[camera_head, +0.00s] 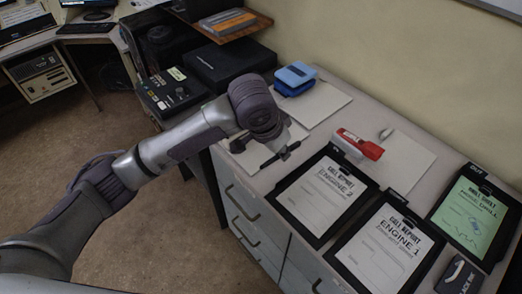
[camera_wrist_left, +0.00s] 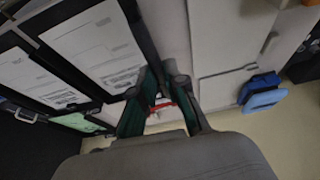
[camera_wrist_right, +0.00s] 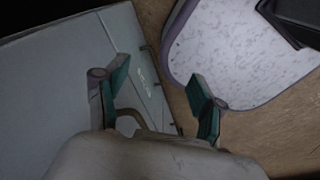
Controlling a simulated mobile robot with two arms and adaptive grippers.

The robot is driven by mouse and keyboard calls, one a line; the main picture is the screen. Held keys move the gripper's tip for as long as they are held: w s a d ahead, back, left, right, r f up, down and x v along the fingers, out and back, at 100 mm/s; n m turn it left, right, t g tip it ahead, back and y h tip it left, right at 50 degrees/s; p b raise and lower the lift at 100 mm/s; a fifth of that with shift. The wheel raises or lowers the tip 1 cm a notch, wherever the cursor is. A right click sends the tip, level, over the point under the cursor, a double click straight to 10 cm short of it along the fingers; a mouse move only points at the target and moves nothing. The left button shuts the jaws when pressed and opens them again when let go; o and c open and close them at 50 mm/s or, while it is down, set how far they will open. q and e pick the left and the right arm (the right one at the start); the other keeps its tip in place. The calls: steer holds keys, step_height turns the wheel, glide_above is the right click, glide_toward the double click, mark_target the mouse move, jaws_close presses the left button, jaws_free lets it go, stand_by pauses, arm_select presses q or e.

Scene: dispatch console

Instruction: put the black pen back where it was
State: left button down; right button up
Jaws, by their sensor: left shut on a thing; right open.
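My left gripper (camera_head: 284,150) is above the counter, just left of the ENGINE 2 clipboard (camera_head: 324,196). It is shut on a thin dark stick, which looks like the black pen (camera_head: 270,161); the stick sticks out to both sides of the fingers. I cannot tell whether the pen touches the counter. My right gripper (camera_wrist_right: 152,85) is open and empty, beside the grey drawer front (camera_wrist_right: 62,75); it does not show in the head view.
A red and white item (camera_head: 360,144) lies behind the ENGINE 2 clipboard. The ENGINE 1 clipboard (camera_head: 390,248), a green-sheet clipboard (camera_head: 470,217) and a BLACK INK item (camera_head: 460,276) fill the right. Blue items (camera_head: 295,76) stand at the back. Pale sheets (camera_head: 405,160) lie bare along the wall.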

arm_select(q)
steer(key=p, duration=0.2)
glide_above(261, 156)
steer(key=s, duration=0.2)
steer(key=f, duration=0.5)
steer(key=shift+w+a, duration=0.25)
steer(key=shift+a, duration=0.1)
steer(key=shift+w+a+f, duration=0.15)
steer(key=shift+w+f, duration=0.05)
steer(key=shift+f, duration=0.35)
step_height(261, 156, down, 2)
steer(key=shift+f+p, duration=0.2)
steer(key=shift+p, duration=0.25)
steer(key=shift+f, duration=0.5)
steer(key=shift+f, duration=0.1)
